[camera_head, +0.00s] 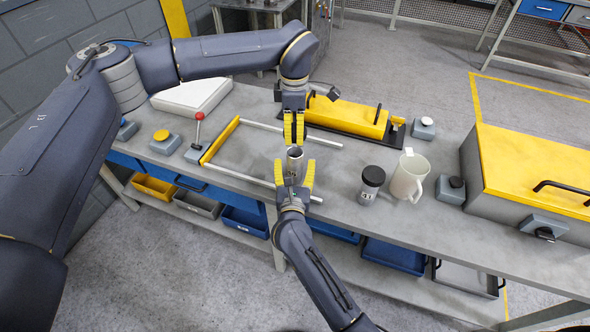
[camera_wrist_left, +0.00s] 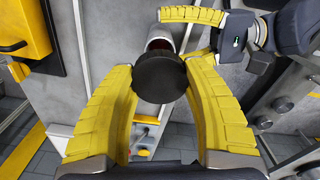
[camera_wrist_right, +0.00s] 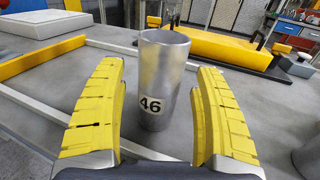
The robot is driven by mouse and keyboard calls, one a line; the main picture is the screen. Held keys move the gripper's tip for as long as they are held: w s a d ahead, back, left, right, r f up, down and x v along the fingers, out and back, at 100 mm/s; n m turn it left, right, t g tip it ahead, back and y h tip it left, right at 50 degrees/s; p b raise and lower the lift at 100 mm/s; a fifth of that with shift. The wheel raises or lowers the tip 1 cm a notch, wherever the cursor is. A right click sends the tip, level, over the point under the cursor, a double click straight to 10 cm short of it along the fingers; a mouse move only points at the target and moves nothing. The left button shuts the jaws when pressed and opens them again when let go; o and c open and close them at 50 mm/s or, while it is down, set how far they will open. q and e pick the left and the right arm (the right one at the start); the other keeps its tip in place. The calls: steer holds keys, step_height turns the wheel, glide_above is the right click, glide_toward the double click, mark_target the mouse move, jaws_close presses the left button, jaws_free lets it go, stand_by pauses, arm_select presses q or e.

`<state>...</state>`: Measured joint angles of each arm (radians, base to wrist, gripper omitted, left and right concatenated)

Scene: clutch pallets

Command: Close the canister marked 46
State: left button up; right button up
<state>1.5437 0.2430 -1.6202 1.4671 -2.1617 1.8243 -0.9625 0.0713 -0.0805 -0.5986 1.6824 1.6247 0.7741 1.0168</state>
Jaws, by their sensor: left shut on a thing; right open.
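The silver canister marked 46 (camera_wrist_right: 160,85) stands upright on the bench, its number facing the right wrist camera. It also shows in the head view (camera_head: 295,160), and its rim bears no lid in the right wrist view. My left gripper (camera_head: 293,140) is shut on a black round lid (camera_wrist_left: 160,76), just beyond the canister in the head view. In the left wrist view the lid hides part of the canister (camera_wrist_left: 160,42). My right gripper (camera_head: 295,182) is open, its fingers on either side of the canister; contact cannot be told.
A yellow box (camera_head: 345,117) lies behind, and a rail frame (camera_head: 240,165) lies to the left. A large yellow-topped case (camera_head: 530,170) fills the right end. Button boxes line the bench.

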steer(key=shift+w, duration=0.55)
jaws_close()
stand_by(0.4)
